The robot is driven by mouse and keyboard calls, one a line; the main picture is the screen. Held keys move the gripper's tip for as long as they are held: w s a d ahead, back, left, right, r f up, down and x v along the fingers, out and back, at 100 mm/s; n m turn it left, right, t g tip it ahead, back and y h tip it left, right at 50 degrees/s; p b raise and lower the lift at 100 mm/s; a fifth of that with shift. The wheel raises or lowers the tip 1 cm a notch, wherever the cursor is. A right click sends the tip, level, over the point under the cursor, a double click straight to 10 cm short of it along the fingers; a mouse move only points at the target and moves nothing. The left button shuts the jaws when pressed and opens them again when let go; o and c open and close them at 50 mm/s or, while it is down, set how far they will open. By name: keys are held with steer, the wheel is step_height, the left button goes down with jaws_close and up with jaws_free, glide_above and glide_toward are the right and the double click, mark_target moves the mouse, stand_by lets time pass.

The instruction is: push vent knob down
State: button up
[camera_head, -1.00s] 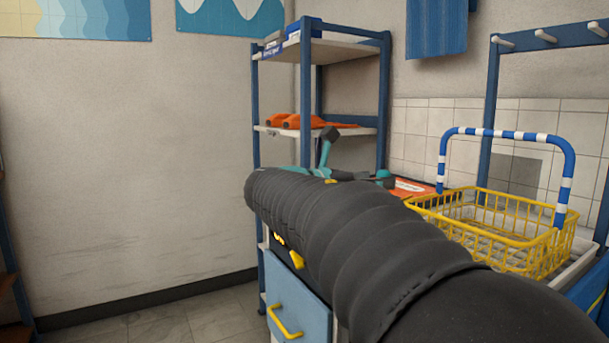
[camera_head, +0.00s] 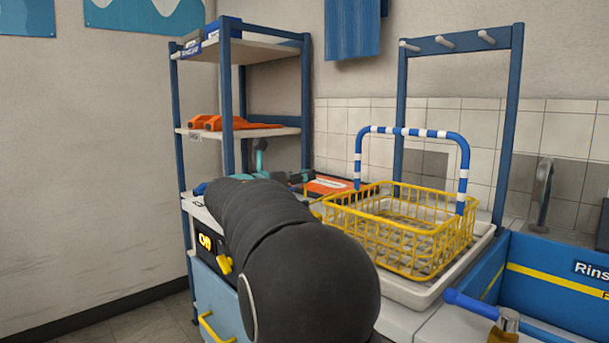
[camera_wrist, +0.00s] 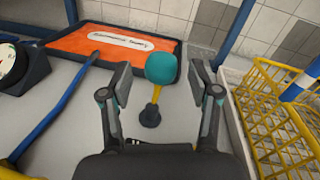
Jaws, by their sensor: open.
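The vent knob (camera_wrist: 161,68) is a rounded teal cap on a thin yellow stem with a small dark base. It stands on the grey bench top in the wrist view. My gripper (camera_wrist: 161,80) is open, with one finger on each side of the knob in the picture. A gap shows between the knob and each finger, and nothing is held. I cannot tell the height of the fingers over the knob. In the head view, my dark arm covers most of the gripper and bench, and I cannot make out the knob there.
An orange tray (camera_wrist: 100,42) lies behind the knob. A dial gauge (camera_wrist: 15,68) and a blue hose (camera_wrist: 55,115) are at left. A yellow wire basket (camera_wrist: 270,120) is close at right. A blue shelf rack (camera_head: 228,95) stands at the back left.

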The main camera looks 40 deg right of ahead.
steer(key=shift+x, duration=1.45)
jaws_close()
